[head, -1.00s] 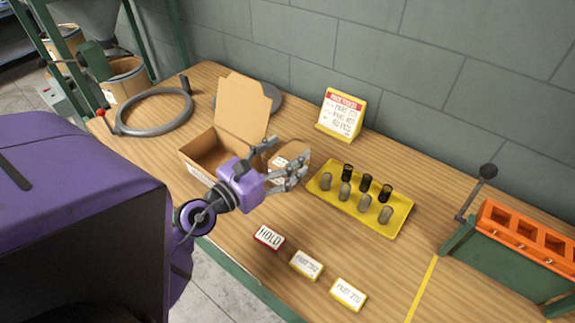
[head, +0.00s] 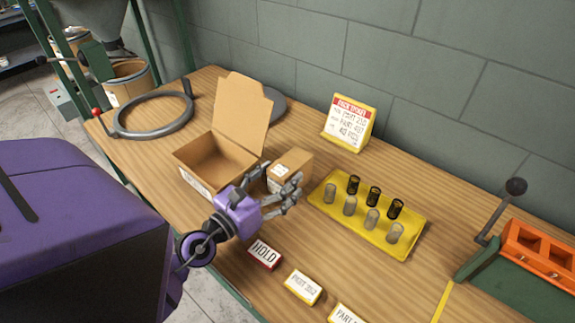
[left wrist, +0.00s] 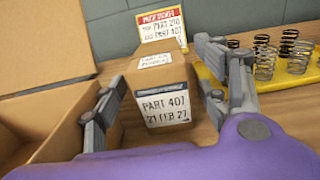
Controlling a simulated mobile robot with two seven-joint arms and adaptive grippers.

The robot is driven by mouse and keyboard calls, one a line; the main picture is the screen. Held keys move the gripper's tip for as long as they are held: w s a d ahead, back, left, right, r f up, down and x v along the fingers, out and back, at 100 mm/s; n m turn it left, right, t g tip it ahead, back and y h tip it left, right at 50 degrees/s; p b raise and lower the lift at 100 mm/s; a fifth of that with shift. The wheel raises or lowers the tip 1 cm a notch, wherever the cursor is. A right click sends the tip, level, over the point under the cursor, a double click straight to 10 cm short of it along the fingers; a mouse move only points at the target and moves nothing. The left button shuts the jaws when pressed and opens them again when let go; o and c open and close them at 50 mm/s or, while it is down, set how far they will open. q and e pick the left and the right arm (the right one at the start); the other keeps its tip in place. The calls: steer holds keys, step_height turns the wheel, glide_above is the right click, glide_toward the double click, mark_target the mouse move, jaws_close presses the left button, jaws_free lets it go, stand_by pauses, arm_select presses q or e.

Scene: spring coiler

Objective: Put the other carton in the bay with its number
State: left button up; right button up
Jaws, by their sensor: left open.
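A small closed brown carton (head: 292,167) stands on the bench just right of the open box. In the left wrist view the carton (left wrist: 160,85) shows a front label reading PART 407, 21 FEB 27. My left gripper (head: 290,192) is open in front of it. In the left wrist view its fingers (left wrist: 165,98) stand apart to either side of the carton, with a gap visible on the left. Along the near edge stand a HOLD plate (head: 265,253), a plate that seems to read PART 312 (head: 302,287) and a partly cut-off PART plate (head: 345,315). My right gripper is not in view.
An open box (head: 205,172) with a raised lid stands left of the carton. A yellow tray (head: 330,208) holding several springs is on the right. Behind stands a yellow sign (head: 348,122). An orange block (head: 540,250) and a lever stand at far right. A grey ring lies at back left.

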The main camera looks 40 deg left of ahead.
mark_target(290, 168)
arm_select(q)
steer(key=w, duration=0.2)
steer(key=w+p, duration=0.1)
steer(key=w, duration=0.1)
steer(key=shift+d+r, duration=0.2)
steer(key=shift+w+f, duration=0.1)
steer(key=shift+w, duration=0.2)
jaws_close()
